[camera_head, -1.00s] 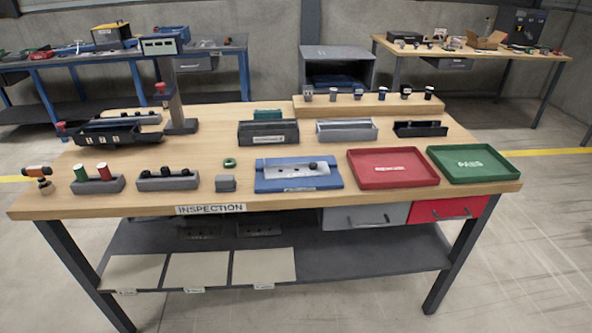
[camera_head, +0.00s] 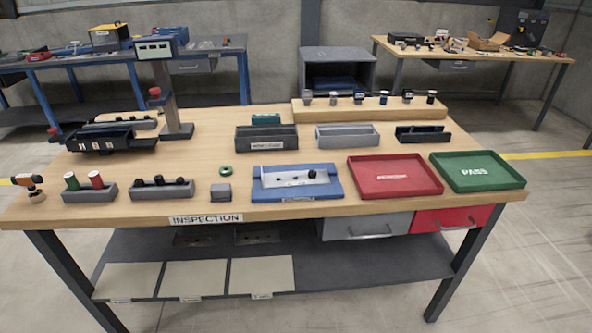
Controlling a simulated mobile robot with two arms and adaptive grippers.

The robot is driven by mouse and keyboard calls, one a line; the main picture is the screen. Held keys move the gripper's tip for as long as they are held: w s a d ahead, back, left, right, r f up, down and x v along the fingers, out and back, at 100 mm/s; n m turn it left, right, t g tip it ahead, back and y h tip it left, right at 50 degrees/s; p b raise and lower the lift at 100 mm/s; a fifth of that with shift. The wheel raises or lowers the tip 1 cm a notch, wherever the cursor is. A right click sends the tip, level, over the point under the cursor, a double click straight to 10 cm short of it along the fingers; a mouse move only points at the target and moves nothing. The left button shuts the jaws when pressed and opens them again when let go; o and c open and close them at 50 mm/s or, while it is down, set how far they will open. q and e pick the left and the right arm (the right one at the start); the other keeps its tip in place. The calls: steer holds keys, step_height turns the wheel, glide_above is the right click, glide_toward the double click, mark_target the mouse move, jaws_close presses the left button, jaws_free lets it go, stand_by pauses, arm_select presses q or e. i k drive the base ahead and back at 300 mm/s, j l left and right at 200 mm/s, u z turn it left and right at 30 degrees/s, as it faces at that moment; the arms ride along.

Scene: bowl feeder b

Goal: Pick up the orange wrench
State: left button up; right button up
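I cannot make out an orange wrench for certain in the head view. An orange and black tool (camera_head: 28,183) stands on the left front corner of the inspection table (camera_head: 330,216); its shape does not clearly read as a wrench. Small orange-brown items also show on the far right back table (camera_head: 548,62), too small to tell apart. Neither of my grippers is in view.
On the inspection table are a red tray (camera_head: 395,190), a green PASS tray (camera_head: 478,186), a blue fixture (camera_head: 298,196), grey bins (camera_head: 266,145) and a post with a display (camera_head: 160,75). Another workbench (camera_head: 105,60) stands back left. Floor shows in front.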

mark_target(37, 196)
steer(key=i+l, duration=0.1)
steer(key=i, duration=0.3)
steer(key=i+l, duration=0.15)
steer(key=i, duration=0.3)
steer(key=u, duration=0.6)
